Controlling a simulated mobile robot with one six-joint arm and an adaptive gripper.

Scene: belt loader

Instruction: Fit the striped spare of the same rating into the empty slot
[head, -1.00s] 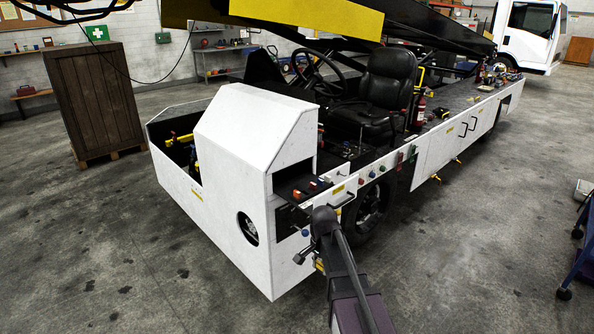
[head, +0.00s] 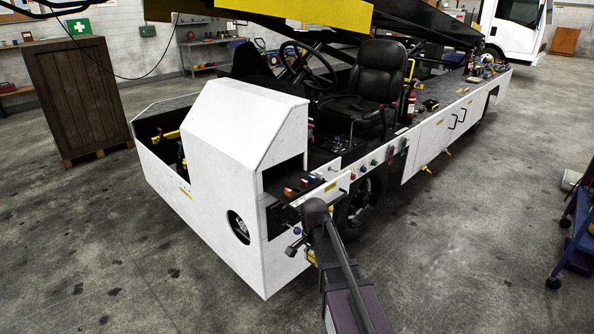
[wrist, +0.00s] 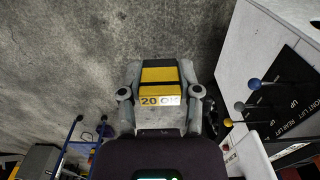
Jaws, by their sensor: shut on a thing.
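A yellow block with a black stripe across it and a label reading "20 OK" (wrist: 160,75) sits between the fingers of my gripper (wrist: 160,94) in the wrist view. The fingers are shut on it, and it is held over bare floor, beside the loader. In the head view my gripper is mostly hidden behind my arm, low by the loader's near corner; a small yellow patch (head: 311,257) shows there. I cannot make out the empty slot in either view.
The white loader body (head: 235,130) stands close by. A black panel with ball-topped levers (wrist: 265,110) is right of my gripper in the wrist view. Small red and blue parts (head: 300,188) show on the loader's side. A blue stand (head: 575,235) is at the right edge. Floor between is clear.

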